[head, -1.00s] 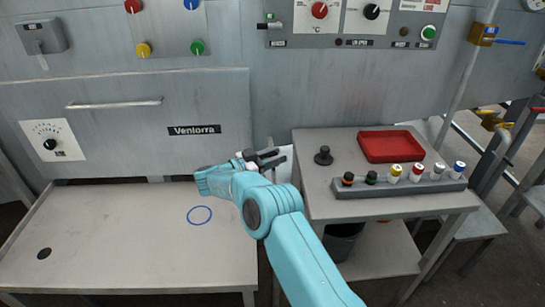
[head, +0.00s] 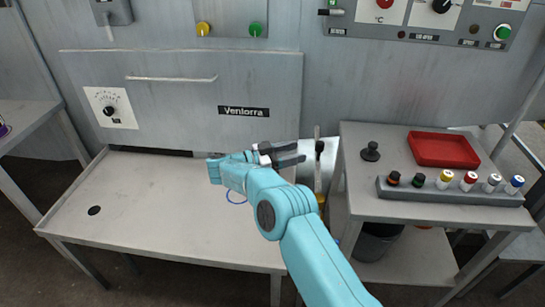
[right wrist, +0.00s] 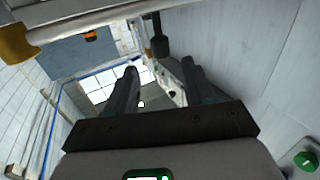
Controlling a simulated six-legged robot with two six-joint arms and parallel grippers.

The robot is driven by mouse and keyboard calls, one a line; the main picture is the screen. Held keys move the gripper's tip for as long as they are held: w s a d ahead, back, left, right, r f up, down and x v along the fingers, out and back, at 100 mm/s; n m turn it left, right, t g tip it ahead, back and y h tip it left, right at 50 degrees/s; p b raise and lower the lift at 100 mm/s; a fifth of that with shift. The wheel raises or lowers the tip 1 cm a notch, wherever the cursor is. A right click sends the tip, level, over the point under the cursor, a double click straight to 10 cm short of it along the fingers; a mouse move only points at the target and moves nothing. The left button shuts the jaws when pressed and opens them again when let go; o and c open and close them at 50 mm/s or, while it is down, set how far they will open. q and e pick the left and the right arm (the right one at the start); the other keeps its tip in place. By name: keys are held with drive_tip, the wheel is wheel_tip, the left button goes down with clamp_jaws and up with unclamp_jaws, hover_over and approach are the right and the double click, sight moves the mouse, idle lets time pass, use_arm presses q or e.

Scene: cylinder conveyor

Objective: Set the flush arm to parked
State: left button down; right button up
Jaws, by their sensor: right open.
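A thin upright lever with a black grip (head: 319,147) stands in the gap between the left bench and the side table; it may be the flush arm, but I read no label on it. Its lower end is near a yellow part (head: 320,198). My right gripper (head: 299,153) is open and empty, just left of the black grip and apart from it in the picture. In the right wrist view, the open fingers (right wrist: 160,72) point toward a dark handle (right wrist: 159,42), seen beyond them. My left gripper is not in view.
The left bench (head: 150,200) is mostly bare. The side table (head: 365,195) holds a black knob (head: 370,152), a red tray (head: 443,149) and a grey rack (head: 450,196) of several coloured-top cylinders. The Venlorra panel (head: 180,95) stands behind the bench.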

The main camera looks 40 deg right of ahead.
drive_tip(key=v, duration=0.7)
drive_tip(key=shift+r, duration=0.1)
